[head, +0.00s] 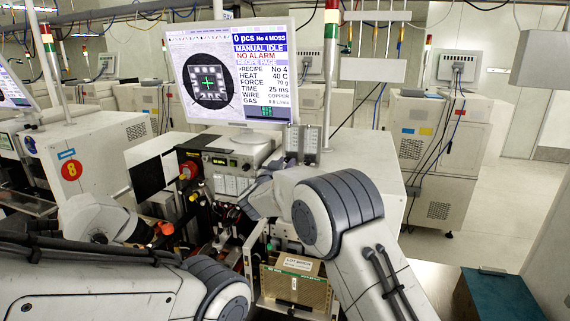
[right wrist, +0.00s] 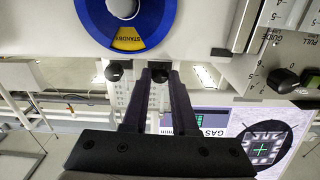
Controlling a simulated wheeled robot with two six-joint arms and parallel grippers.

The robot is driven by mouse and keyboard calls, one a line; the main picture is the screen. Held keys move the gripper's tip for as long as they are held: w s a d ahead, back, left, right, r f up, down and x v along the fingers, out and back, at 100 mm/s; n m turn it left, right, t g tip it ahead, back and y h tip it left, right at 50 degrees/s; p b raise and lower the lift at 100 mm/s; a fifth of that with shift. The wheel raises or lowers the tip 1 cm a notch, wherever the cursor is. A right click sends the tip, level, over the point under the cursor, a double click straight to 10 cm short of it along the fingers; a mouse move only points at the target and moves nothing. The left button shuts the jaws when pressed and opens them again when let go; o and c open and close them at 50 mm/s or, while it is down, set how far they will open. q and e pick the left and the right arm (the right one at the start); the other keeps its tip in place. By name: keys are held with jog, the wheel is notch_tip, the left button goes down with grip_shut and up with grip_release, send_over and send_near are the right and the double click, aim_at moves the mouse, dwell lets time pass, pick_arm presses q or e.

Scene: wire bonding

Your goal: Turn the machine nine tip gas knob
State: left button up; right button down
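In the right wrist view my right gripper (right wrist: 165,75) is open and empty, its two dark fingers parallel with a clear gap. I cannot tell touching from depth. A white scaled strip stands by the left knob. In the head view my right wrist (head: 275,190) is at the front of the central machine (head: 365,150). Its fingers are hard to make out. No label naming the tip gas knob is readable.
The wrist view also shows a blue dial (right wrist: 128,20) with a yellow STANDBY sector and a sliding scale panel (right wrist: 245,25). In the head view, a monitor (head: 235,75) reads MANUAL IDLE, NO ALARM. Orange disc 8 (head: 71,170) marks the left machine. Open floor lies right.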

jog(key=n+p, duration=0.2)
jog(key=p, duration=0.1)
jog(key=n+p, duration=0.2)
jog(key=shift+r, duration=0.25)
jog(key=shift+n+p, duration=0.5)
jog(key=shift+p, duration=0.05)
jog(key=shift+f+n, duration=0.25)
jog(key=shift+n, duration=0.15)
jog(key=c, duration=0.7)
grip_release()
